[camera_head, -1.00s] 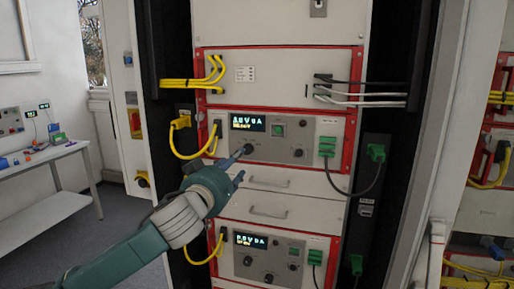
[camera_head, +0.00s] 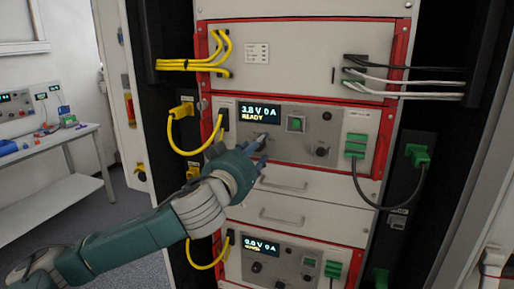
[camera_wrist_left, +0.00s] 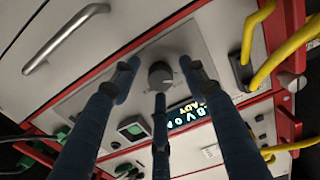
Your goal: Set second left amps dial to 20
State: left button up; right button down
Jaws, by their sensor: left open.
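The upper cycler unit's display (camera_head: 260,113) reads what looks like 3.8 V 0 A, READY. The left dial below it is covered by my left gripper (camera_head: 262,139) in the head view. In the left wrist view this round dark dial (camera_wrist_left: 161,74) sits between the open fingers of the left gripper (camera_wrist_left: 158,78). The fingers surround it; I cannot tell whether they touch it. The unit's right dial (camera_head: 321,151) is clear. My right gripper is not in view.
A green button (camera_head: 297,124) lies right of the display. Yellow cables (camera_head: 182,138) loop at left, and a green plug (camera_head: 355,145) with a dark cable is at right. A drawer handle (camera_head: 283,186) is below. A similar lower unit (camera_head: 262,247) is under the drawers.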

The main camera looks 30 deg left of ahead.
pick_arm(q)
jog(key=shift+s, duration=0.15)
jog(key=shift+s+d+r, duration=0.1)
jog(key=shift+c, duration=1.2)
jog(key=c, duration=0.5)
grip_shut()
jog(key=m+p, duration=0.1)
jog(key=m, duration=0.4)
jog(key=m+p, duration=0.1)
jog(key=m, duration=0.4)
jog(key=m+p, duration=0.2)
jog(key=m, duration=0.3)
jog(key=shift+r+m, duration=0.3)
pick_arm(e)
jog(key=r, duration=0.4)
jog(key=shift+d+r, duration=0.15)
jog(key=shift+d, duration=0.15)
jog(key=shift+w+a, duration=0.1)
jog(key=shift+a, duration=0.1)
